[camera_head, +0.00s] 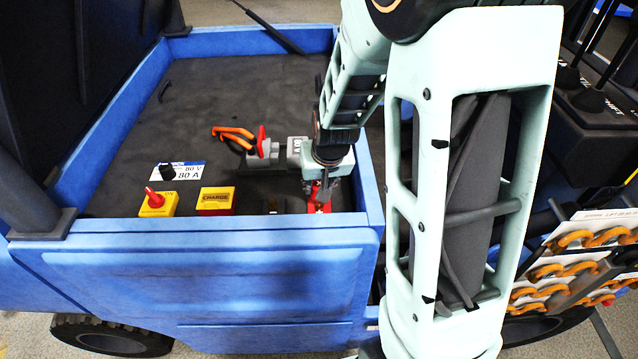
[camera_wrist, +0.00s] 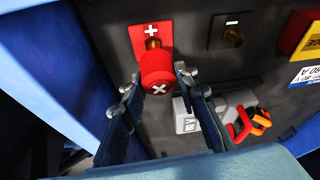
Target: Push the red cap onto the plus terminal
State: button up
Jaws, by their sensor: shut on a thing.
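A red cap (camera_wrist: 158,70) with a white cross mark on its face is between the two fingertips of my gripper (camera_wrist: 157,79) in the wrist view. My gripper is shut on it. The plus terminal (camera_wrist: 152,43) is a brass stud on a red plate (camera_wrist: 149,27) with a white plus sign. The cap is in front of the stud and covers its lower part; the upper part of the stud shows. I cannot tell whether the cap touches the stud. In the head view my gripper (camera_head: 321,188) is low over the red plate (camera_head: 317,208), and largely hides the cap.
A minus terminal (camera_wrist: 233,36) on a black plate stands to the right in the wrist view. A blue wall (camera_head: 369,185) stands close to my gripper. A yellow CHARGE block (camera_head: 216,199) is further left.

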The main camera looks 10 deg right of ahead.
jog(key=shift+f+b, duration=1.1)
jog(key=shift+f, duration=0.1)
jog(key=shift+f+b, duration=0.9)
jog(key=shift+f, duration=0.05)
jog(key=o, duration=0.9)
jog(key=shift+o, duration=0.2)
jog(key=shift+r, duration=0.1)
